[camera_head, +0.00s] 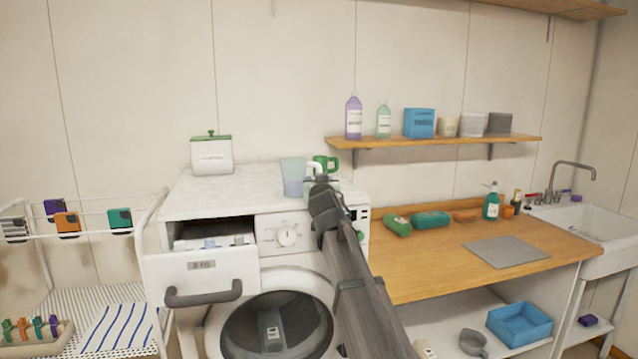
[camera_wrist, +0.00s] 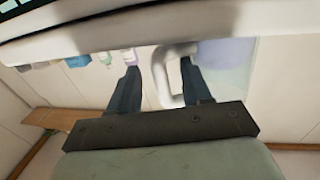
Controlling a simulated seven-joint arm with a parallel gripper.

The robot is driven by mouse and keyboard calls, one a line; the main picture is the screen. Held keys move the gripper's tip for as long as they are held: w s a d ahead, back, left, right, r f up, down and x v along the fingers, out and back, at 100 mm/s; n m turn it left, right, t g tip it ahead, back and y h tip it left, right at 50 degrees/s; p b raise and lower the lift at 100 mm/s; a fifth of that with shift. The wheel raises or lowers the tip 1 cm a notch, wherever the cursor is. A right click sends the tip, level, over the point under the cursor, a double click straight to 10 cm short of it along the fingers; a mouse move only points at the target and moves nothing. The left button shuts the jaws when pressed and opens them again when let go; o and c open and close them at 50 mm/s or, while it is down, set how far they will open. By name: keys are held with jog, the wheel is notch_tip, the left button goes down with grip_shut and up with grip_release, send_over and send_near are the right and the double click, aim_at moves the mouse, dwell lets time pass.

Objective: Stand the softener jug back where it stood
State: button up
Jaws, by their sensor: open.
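A pale blue vessel with a white handle, which I take for the softener jug (camera_head: 292,178), stands upright on the white washer top (camera_head: 225,191). My gripper (camera_head: 322,186) is at its right, on the handle side. In the wrist view my open gripper (camera_wrist: 160,88) has its two dark fingers on either side of the white handle (camera_wrist: 162,72), with space showing between. The pale body also shows in the wrist view (camera_wrist: 225,62), beside the right finger.
A white canister with green lid (camera_head: 212,155) stands at the left of the washer top. The washer drawer (camera_head: 203,274) is pulled out. A wall shelf (camera_head: 440,142) holds bottles and boxes. The wooden counter (camera_head: 425,267) right of my arm has sponges and a grey mat.

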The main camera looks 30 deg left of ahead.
jog(key=v, duration=1.1)
jog(key=w+d+f+m+g+h, duration=0.1)
jog(key=w+d+f+h, duration=0.3)
jog(key=f, duration=0.6)
jog(key=w+d+f+g, duration=0.1)
jog(key=d+f, duration=0.4)
jog(key=f, duration=0.5)
jog(key=w+d+f+m+g+h, duration=0.1)
jog(key=w+d+f, duration=0.3)
jog(key=f, duration=0.6)
jog(key=s+d+f+m+g+h, duration=0.1)
jog(key=s+d+f+g+h, duration=0.15)
jog(key=d+f, duration=0.95)
jog(key=s+d+f+g+h, duration=0.3)
jog(key=d+f, duration=0.6)
jog(key=f, duration=0.8)
jog(key=s+d+f+m+g, duration=0.2)
jog(key=s+d+f+g, duration=0.4)
jog(key=s+d+f, duration=1.3)
jog(key=s+d+f+g, duration=0.2)
jog(key=s, duration=0.7)
jog(key=s+d+f+m+g, duration=0.1)
jog(key=s+d+f+g, duration=0.1)
jog(key=s, duration=0.8)
jog(key=s+d+f+g, duration=0.2)
jog(key=s+g, duration=0.1)
jog(key=s, duration=0.7)
jog(key=shift+f+m, duration=0.2)
jog(key=shift+m, duration=0.2)
